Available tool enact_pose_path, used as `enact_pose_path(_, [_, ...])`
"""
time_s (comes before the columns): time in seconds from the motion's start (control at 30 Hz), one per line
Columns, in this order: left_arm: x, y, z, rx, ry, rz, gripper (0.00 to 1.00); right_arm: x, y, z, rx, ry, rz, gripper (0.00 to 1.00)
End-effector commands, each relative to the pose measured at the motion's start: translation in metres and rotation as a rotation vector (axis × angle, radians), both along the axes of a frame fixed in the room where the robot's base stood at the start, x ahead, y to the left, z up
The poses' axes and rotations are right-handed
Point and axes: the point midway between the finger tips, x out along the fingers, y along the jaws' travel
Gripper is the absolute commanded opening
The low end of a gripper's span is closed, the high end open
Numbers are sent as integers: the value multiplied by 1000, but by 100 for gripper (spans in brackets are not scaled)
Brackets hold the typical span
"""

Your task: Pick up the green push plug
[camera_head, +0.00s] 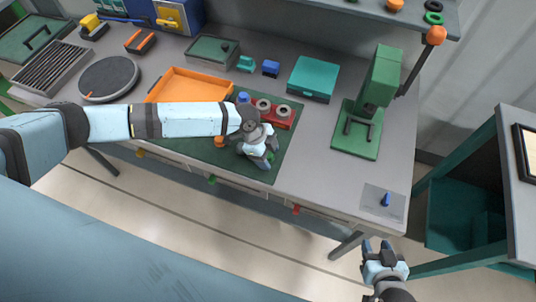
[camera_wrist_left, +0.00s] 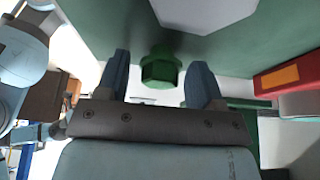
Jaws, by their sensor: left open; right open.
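The green push plug (camera_wrist_left: 160,68) shows in the left wrist view as a dark green piece with a faceted head. It lies between the two spread fingers of my left gripper (camera_wrist_left: 160,84), with gaps on both sides. In the head view my left gripper (camera_head: 262,158) points down over the front of the dark green mat (camera_head: 291,140) and hides most of what is under it. My right gripper (camera_head: 384,253) is open and empty, off the table's front edge at the lower right.
A red block with grey rings (camera_head: 283,120) stands just behind my left gripper. An orange piece (camera_head: 219,141) lies beside it. An orange tray (camera_head: 187,84), a teal case (camera_head: 313,77) and a green press (camera_head: 365,120) stand around. A blue peg (camera_head: 386,199) stands near the right corner.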

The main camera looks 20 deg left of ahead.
Motion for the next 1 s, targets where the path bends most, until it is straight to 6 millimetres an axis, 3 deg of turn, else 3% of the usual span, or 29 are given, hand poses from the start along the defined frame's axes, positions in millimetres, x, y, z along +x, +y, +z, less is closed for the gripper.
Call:
enact_pose_path(0.07, [0, 0, 0, 0, 0, 0, 59, 0, 0, 0, 1, 0, -1, 43])
enact_pose_path(0.2, [0, 0, 0, 0, 0, 0, 27, 0, 0, 0, 2, 0, -1, 43])
enact_pose_path(0.27, [0, 0, 0, 0, 0, 0, 17, 0, 0, 0, 2, 0, -1, 43])
enact_pose_path(0.57, [0, 0, 2, 0, 0, 0, 16, 0, 0, -1, 2, 0, -1, 43])
enact_pose_path(0.73, [1, 0, 13, -1, -1, 0, 16, 0, 0, -3, 2, 0, -1, 43])
enact_pose_path(0.87, [1, 0, 36, -2, -3, 0, 16, 0, 1, -7, 3, 1, -1, 43])
enact_pose_path(1.0, [1, 0, 76, -1, -5, -2, 16, 0, 2, -14, 5, 1, 0, 43])
